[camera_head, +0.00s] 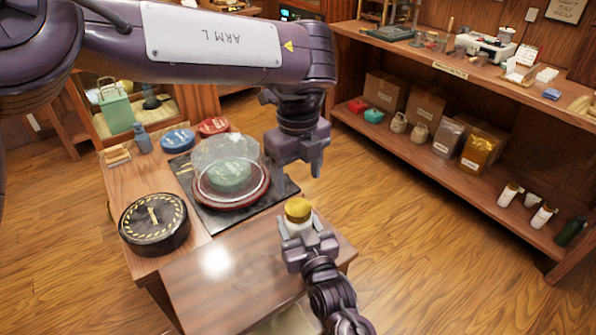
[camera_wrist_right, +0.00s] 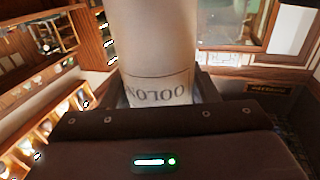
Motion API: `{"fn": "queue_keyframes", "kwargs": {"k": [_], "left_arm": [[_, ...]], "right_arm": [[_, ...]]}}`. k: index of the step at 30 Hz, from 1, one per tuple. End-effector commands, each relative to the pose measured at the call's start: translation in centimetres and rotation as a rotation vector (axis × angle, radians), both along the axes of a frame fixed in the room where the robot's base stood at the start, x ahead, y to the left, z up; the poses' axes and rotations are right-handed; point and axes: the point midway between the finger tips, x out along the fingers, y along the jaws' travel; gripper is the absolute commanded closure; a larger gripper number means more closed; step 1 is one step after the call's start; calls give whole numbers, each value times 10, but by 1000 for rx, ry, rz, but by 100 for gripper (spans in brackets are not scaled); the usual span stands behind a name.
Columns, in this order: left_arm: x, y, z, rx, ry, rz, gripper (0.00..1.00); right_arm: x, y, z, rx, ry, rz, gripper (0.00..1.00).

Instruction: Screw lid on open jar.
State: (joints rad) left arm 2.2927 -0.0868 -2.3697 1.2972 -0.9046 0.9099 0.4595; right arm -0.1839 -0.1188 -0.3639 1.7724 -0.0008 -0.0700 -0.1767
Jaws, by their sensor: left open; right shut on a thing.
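A white jar (camera_head: 297,227) stands upright near the front right of the table, with a gold, rounded lid (camera_head: 298,208) on its top. I cannot tell how tightly the lid sits. My right gripper (camera_head: 308,245) is shut on the jar's body from the front. In the right wrist view the pale jar (camera_wrist_right: 155,45) rises between the fingers, with upside-down "OOLONG" lettering; its top is out of frame. My left gripper (camera_head: 303,160) is open and empty, above and slightly behind the lid, apart from it.
A glass dome (camera_head: 228,160) covers a pale green cake on a dark mat (camera_head: 205,215) left of the jar. A round black tin (camera_head: 154,222) stands at the left. Blue (camera_head: 177,139) and red (camera_head: 213,126) tins are behind. The shelf (camera_head: 450,165) at right holds boxes and jars.

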Motion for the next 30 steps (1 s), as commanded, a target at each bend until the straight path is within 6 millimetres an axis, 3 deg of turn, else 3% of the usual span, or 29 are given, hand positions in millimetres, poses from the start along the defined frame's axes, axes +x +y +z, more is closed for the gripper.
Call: {"fn": "queue_keyframes", "kwargs": {"k": [15, 27, 30], "left_arm": [[-1, 0, -70, 2, 4, -1, 33], [0, 0, -77, 1, 2, -1, 33], [0, 0, -77, 0, 1, -1, 43]], "right_arm": [[0, 0, 0, 0, 0, 0, 100], [0, 0, 0, 0, 0, 0, 100], [0, 0, 0, 0, 0, 0, 100]]}}
